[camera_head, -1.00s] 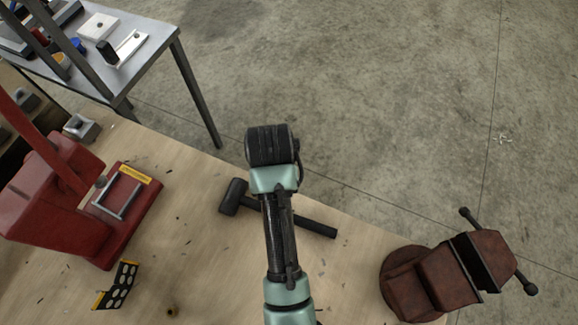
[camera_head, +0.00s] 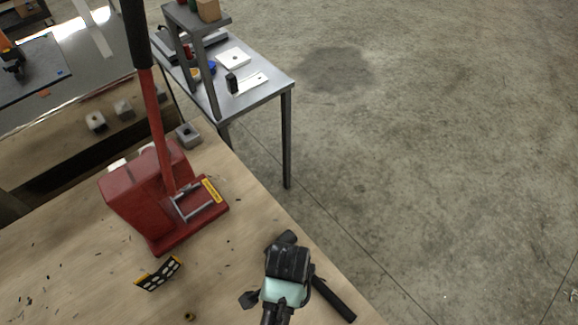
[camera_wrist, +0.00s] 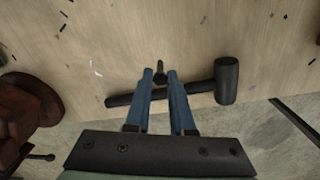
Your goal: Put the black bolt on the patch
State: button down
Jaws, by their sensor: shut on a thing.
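In the wrist view my gripper (camera_wrist: 160,76) has its two blue fingers shut on a small black bolt (camera_wrist: 160,67), which shows between the fingertips. It hangs above the wooden table, near the black mallet (camera_wrist: 228,82). In the head view the end of my arm (camera_head: 288,264) is over the mallet (camera_head: 333,300); the fingers and bolt are hidden there. A dark round patch (camera_head: 337,68) shows on the concrete floor, beyond the metal table. I cannot tell whether this is the task's patch.
A red lever machine (camera_head: 150,190) stands on the wooden table (camera_head: 70,270), with a yellow-black perforated piece (camera_head: 160,274) before it. The metal table (camera_head: 262,97) holds white plates and small parts under a raised shelf. A rusty vise (camera_wrist: 25,105) shows at the wrist view's left.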

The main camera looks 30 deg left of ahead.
jog(key=shift+f, duration=2.3)
jog(key=shift+f, duration=0.1)
jog(key=c, duration=0.8)
grip_release()
jog(key=shift+o, duration=0.2)
